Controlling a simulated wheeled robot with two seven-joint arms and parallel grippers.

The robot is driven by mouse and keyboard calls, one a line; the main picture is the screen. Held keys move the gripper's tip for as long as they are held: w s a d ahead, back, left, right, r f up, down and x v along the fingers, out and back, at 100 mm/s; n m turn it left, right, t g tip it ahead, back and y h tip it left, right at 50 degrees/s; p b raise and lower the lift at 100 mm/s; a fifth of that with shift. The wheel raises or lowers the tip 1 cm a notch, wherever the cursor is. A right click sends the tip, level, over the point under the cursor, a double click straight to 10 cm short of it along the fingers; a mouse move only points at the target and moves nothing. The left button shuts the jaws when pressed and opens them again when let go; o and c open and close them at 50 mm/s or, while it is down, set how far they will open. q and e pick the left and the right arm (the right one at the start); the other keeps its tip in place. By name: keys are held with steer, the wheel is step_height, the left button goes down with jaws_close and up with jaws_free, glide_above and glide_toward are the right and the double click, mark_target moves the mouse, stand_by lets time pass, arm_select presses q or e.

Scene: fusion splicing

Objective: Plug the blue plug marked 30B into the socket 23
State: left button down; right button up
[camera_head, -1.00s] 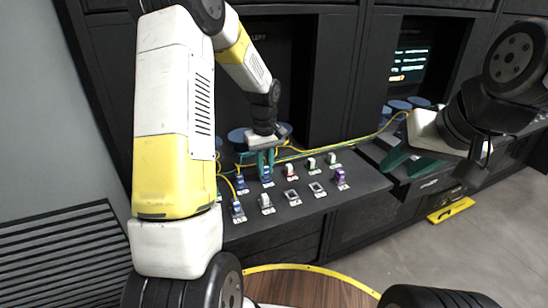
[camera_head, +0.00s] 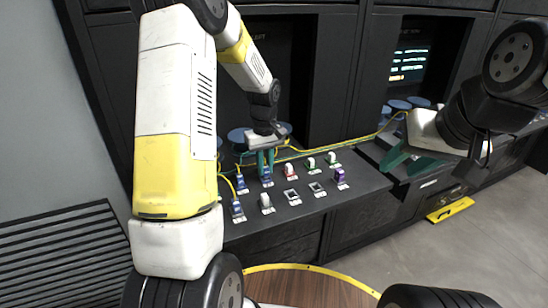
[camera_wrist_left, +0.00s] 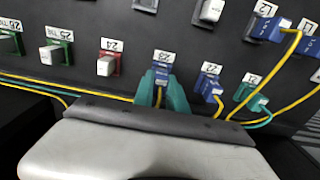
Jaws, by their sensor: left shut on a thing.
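My left gripper (camera_head: 265,162) is over the back row of the sloped socket panel, its teal fingers shut on a blue plug (camera_head: 267,179). In the left wrist view the gripper (camera_wrist_left: 163,92) has the blue plug (camera_wrist_left: 162,72) between its fingers, directly at the label of socket 23 (camera_wrist_left: 163,57). The plug covers the socket, and I cannot tell how deep it sits. Its own marking is not readable. My right gripper (camera_head: 408,160) is at the right, away from the panel, with its teal fingers apart and nothing seen between them.
A blue plug with a yellow cable (camera_wrist_left: 208,83) sits at socket 22, close beside the fingers. A red-framed socket 24 (camera_wrist_left: 107,64) is on the other side. Yellow cables (camera_head: 345,142) run behind the back row. Empty square frames (camera_head: 292,197) are in the front row.

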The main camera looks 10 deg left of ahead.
arm_select(q)
steer(key=shift+f, duration=0.5)
steer(key=c, duration=1.3)
jaws_free()
